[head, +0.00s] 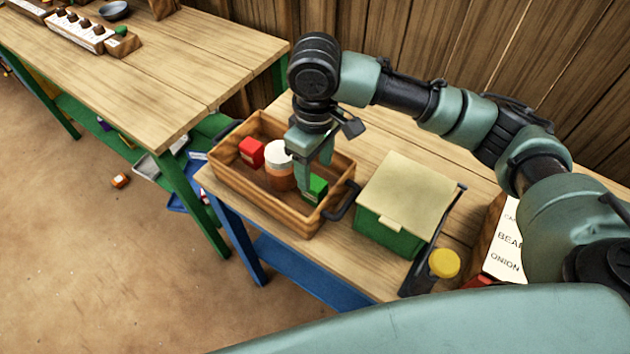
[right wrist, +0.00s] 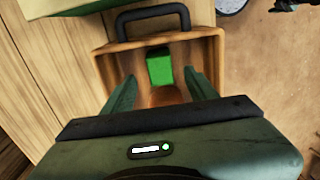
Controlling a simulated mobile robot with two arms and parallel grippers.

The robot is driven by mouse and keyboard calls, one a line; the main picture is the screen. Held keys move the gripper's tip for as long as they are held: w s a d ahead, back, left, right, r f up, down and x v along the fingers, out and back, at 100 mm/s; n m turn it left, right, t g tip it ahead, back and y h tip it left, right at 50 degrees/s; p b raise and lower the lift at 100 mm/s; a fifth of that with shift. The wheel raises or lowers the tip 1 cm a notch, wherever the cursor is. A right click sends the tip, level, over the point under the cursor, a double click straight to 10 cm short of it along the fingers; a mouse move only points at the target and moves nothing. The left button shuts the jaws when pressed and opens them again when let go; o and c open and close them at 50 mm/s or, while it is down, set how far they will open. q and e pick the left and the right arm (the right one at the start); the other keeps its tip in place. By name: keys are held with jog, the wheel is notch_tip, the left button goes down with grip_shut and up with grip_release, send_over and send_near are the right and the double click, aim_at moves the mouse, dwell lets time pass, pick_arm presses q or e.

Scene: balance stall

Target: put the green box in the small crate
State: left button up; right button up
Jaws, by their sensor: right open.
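The small wooden crate (head: 262,213) with black handles stands on the right-hand table. The green box (head: 315,187) is inside it, near the end by the right handle. My right gripper (head: 312,158) points down over the crate, its fingers apart and empty. In the right wrist view the green box (right wrist: 160,68) shows beyond the open fingers, near the crate's handle end wall (right wrist: 205,45), with gaps on either side. The gripper hides part of the crate floor there. My left gripper is out of view.
A red box (head: 251,151) and a white-lidded jar (head: 279,160) share the crate. A green container with a beige lid (head: 408,190) stands close to its right. A yellow-lidded jar (head: 444,263) and a lettered board (head: 507,243) are farther right. Another table (head: 150,85) is at left.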

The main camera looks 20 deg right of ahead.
aim_at(315, 183)
notch_tip(315, 183, up, 4)
jog(key=shift+r, duration=0.2)
dwell(0.4)
